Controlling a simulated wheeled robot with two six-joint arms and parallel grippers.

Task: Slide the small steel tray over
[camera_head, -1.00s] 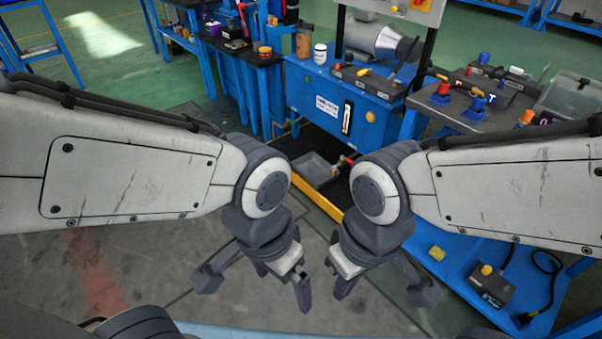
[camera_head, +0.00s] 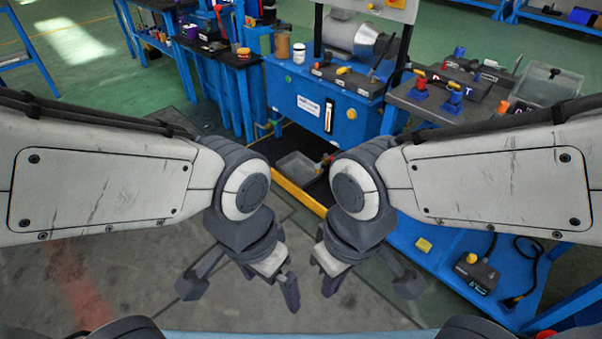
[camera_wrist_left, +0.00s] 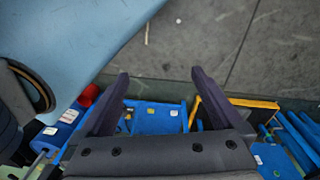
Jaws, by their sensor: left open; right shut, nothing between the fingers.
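A small grey tray (camera_head: 296,168) sits low in a dark area behind the yellow edge, under the blue machine bench; I cannot tell whether it is the steel tray. My right arm partly covers its right side. My left gripper (camera_head: 287,283) hangs in front of it, nearer to me, open and empty. In the left wrist view its two fingers (camera_wrist_left: 160,88) are spread apart with nothing between them. My right gripper (camera_head: 328,284) hangs just to the right of the left one, shut and empty. Both are apart from the tray.
The blue machine bench (camera_head: 285,85) stands behind. At right are a cluttered grey bench top (camera_head: 430,105) and a low blue shelf (camera_head: 445,272) with a yellow block (camera_head: 424,244) and a black box (camera_head: 475,272). Bare grey floor (camera_head: 130,270) lies at the left front.

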